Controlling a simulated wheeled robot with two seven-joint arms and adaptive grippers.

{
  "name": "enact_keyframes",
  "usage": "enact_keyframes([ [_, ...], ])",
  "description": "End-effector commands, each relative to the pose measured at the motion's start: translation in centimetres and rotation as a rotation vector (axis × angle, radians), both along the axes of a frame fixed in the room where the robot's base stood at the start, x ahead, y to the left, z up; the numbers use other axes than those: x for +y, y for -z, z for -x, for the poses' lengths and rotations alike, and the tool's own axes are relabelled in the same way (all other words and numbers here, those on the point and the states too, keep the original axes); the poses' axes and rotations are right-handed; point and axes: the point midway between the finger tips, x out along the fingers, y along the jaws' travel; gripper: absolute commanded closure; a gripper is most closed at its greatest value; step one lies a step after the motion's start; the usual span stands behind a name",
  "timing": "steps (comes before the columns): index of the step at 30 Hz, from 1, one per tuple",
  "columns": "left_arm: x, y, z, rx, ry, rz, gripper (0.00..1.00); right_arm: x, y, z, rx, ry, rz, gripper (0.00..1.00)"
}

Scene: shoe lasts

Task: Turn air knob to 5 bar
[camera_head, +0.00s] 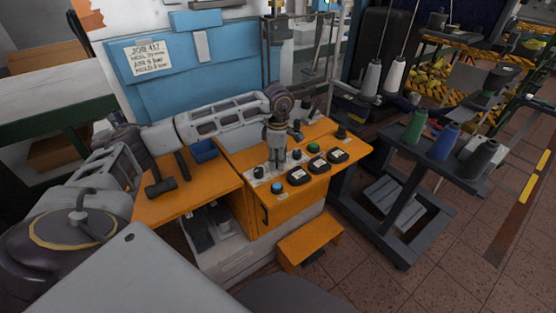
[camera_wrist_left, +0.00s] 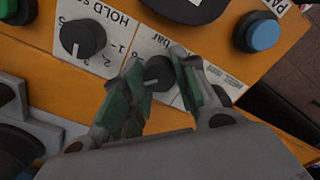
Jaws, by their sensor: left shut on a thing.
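The air knob (camera_wrist_left: 158,72) is a black round knob on a white "bar" scale plate in the left wrist view. A pale pointer mark shows at its lower left edge; most of the scale numbers are hidden by the fingers. My left gripper (camera_wrist_left: 155,85) has its green-padded fingers on both sides of the knob, shut on it. In the head view my left gripper (camera_head: 277,162) reaches down to the orange control panel (camera_head: 285,205) and hides the air knob. My right gripper is not in view.
A black hold knob (camera_wrist_left: 83,38) sits beside the air knob. A blue button (camera_wrist_left: 262,33) and several dials, such as this one (camera_head: 298,177), are close by. A job card (camera_head: 148,56) reads "AIR 5 bar". A black-headed hammer (camera_head: 160,187) lies on the orange bench at left.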

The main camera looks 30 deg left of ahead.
Motion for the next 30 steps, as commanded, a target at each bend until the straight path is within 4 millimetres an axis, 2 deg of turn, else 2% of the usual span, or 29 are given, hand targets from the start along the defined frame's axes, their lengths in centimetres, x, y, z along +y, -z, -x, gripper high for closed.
enact_keyframes([
  [3,0.0,-0.1,-0.1,-0.003,-0.002,0.000,0.95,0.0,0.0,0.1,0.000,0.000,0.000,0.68],
  [4,0.0,-0.1,-0.1,-0.003,-0.002,0.000,0.70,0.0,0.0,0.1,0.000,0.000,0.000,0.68],
  [9,0.0,-0.1,-0.1,-0.002,-0.002,0.000,0.49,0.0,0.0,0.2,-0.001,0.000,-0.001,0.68],
  [22,0.0,-0.3,0.0,-0.001,-0.002,0.001,0.49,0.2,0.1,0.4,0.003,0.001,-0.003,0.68],
  [30,0.0,-2.5,-0.1,-0.003,-0.002,0.001,0.49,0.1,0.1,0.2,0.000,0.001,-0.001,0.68],
])
